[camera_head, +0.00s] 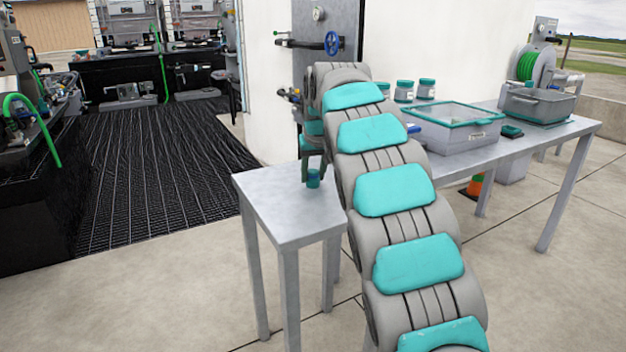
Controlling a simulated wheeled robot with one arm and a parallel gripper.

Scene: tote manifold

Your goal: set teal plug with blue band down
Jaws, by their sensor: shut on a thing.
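The plug appears upright, low over the tabletop (285,225). I cannot tell whether its base touches the surface. My arm covers the area to the right of the gripper.
A panel with a blue valve wheel (332,43) stands behind. The small table's front is bare.

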